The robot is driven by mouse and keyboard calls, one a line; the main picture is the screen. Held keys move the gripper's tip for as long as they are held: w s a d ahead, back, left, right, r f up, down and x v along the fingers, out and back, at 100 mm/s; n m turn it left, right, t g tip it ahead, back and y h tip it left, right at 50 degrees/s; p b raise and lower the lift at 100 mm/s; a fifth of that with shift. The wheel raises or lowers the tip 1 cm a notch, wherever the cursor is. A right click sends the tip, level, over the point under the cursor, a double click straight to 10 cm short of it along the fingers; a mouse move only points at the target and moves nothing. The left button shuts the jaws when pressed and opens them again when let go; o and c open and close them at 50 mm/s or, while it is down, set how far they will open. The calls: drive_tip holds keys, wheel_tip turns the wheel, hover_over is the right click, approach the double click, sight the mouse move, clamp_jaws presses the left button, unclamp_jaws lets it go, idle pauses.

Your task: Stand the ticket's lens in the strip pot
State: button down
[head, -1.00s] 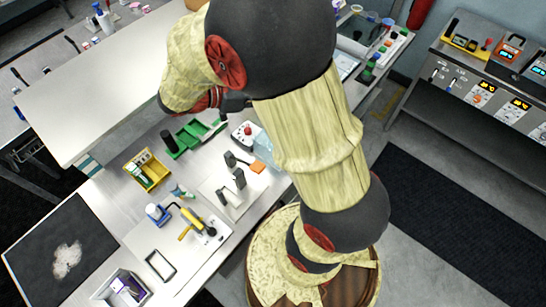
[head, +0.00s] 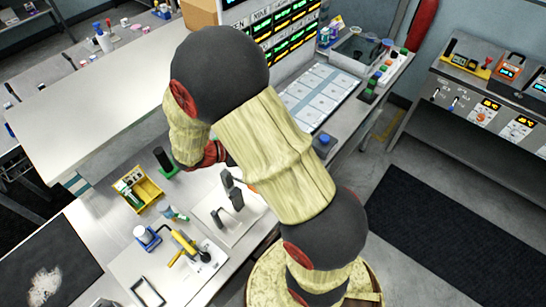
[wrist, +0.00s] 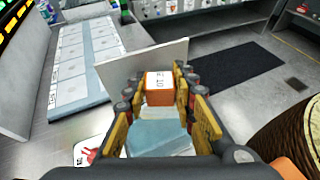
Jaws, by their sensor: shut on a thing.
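In the wrist view, my gripper (wrist: 158,92) is shut on an orange block (wrist: 159,88) with dark lettering on a white label. A pale flat panel (wrist: 145,62) stands behind the block; I cannot tell whether they are joined. A translucent light-blue sheet (wrist: 160,137) shows nearer the palm, between the yellow fingers. I cannot tell which of these is the lens. I cannot identify the strip pot for certain. A dark green cylinder (head: 162,158) stands on the bench.
A yellow tray (head: 150,190) with small items is at left. A white plate (head: 240,226) bears dark upright pieces. A sheet of pale cards (head: 318,95) lies under a lit display board (head: 280,28). A dark floor mat (head: 440,230) is at right.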

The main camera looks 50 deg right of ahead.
drive_tip(key=shift+f+b, duration=0.5)
drive_tip(key=shift+f, duration=2.3)
drive_tip(key=shift+r, duration=0.1)
drive_tip(key=c, duration=1.8)
unclamp_jaws()
drive_tip(key=shift+o, duration=0.3)
